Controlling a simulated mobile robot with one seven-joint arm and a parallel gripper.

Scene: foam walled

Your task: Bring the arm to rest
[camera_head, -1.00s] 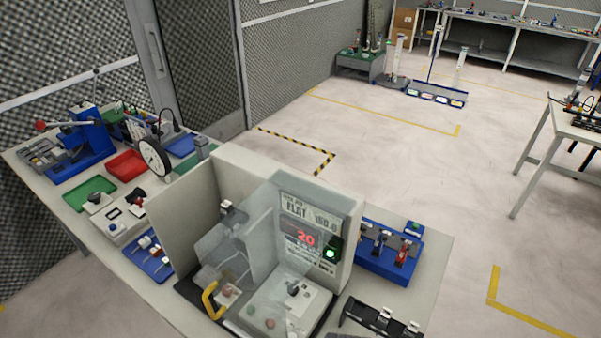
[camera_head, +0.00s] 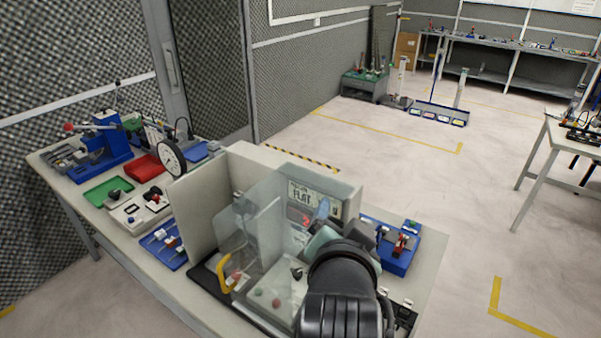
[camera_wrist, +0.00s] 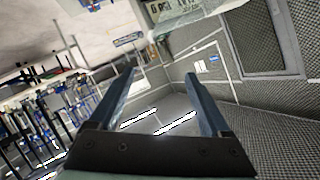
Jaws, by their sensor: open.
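My gripper shows in the wrist view (camera_wrist: 160,105) with its two blue-grey fingers apart and nothing between them. In the head view my black wrist and arm rise from the bottom edge, in front of the right part of the grey test machine (camera_head: 212,197). My fingers are hard to make out there, near the machine's labelled panel (camera_head: 308,200). The arm hides part of the panel and of the blue rack (camera_head: 403,262) at the right. The machine's clear guard (camera_head: 262,222) and yellow handle (camera_head: 224,273) stand left of my arm.
The workbench (camera_head: 150,283) carries a dial gauge (camera_head: 170,158), a red tray (camera_head: 145,167), a green tray (camera_head: 107,191) and a blue lever press (camera_head: 104,150) to the left. Open floor (camera_head: 400,165) lies beyond the bench. Another table (camera_head: 560,150) stands at the far right.

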